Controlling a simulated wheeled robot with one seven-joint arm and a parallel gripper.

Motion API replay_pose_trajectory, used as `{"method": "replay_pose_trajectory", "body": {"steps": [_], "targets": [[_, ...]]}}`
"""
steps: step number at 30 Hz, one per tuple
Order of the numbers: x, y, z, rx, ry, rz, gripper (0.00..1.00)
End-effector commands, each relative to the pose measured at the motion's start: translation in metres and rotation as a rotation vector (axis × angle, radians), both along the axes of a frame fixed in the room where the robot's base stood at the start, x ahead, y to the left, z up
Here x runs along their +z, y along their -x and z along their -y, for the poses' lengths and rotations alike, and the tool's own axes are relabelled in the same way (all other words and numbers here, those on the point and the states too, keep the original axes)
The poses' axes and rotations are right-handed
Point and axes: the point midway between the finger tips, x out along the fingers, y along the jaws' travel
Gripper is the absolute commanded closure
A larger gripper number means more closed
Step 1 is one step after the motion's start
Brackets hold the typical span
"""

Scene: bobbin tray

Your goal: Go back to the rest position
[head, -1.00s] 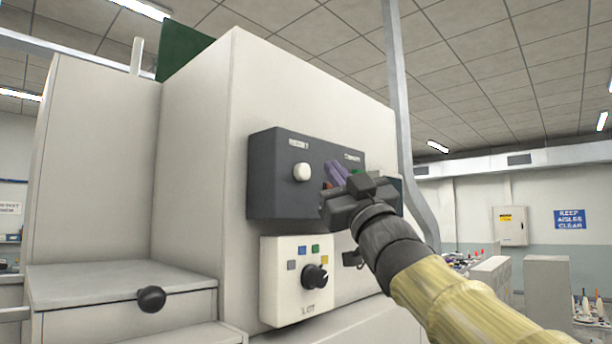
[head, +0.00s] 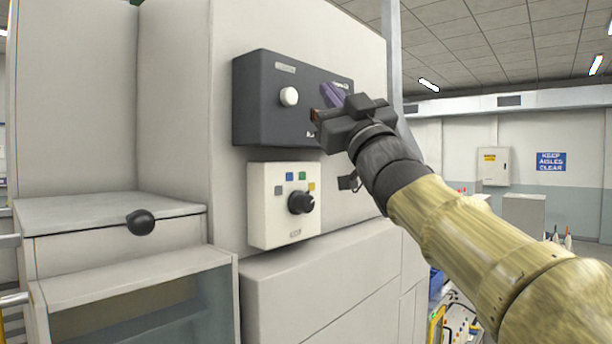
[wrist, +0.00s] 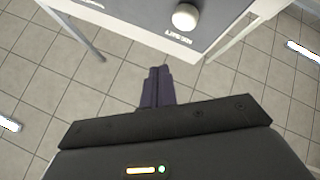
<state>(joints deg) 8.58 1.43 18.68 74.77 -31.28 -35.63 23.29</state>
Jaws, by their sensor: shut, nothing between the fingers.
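My gripper (head: 333,96) is in front of the right part of a dark grey control box (head: 262,110) in the head view. Its purple fingers are together and empty. In the wrist view the shut fingers (wrist: 157,84) point toward the box (wrist: 140,12), with a visible gap of ceiling between them and its edge. A round white button (head: 289,96) is on the box face, left of the fingers; it also shows at the top of the wrist view (wrist: 186,16). My gripper body hides the right part of the box.
Below the box is a white panel (head: 268,225) with a black knob (head: 301,202) and coloured squares. A lidded compartment (head: 110,218) with a black ball knob (head: 140,222) stands at left. A grey post (head: 393,50) rises behind my gripper. Open room lies at right.

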Motion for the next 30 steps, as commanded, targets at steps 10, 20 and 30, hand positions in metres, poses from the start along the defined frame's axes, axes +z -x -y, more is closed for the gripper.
{"method": "replay_pose_trajectory", "body": {"steps": [10,20,30], "targets": [[-0.073,-0.042,0.013,-0.076,0.003,-0.196,1.00],[-0.264,-0.093,0.053,-0.247,0.037,-0.674,1.00],[-0.468,-0.065,0.096,-0.385,0.101,-1.172,1.00]]}}
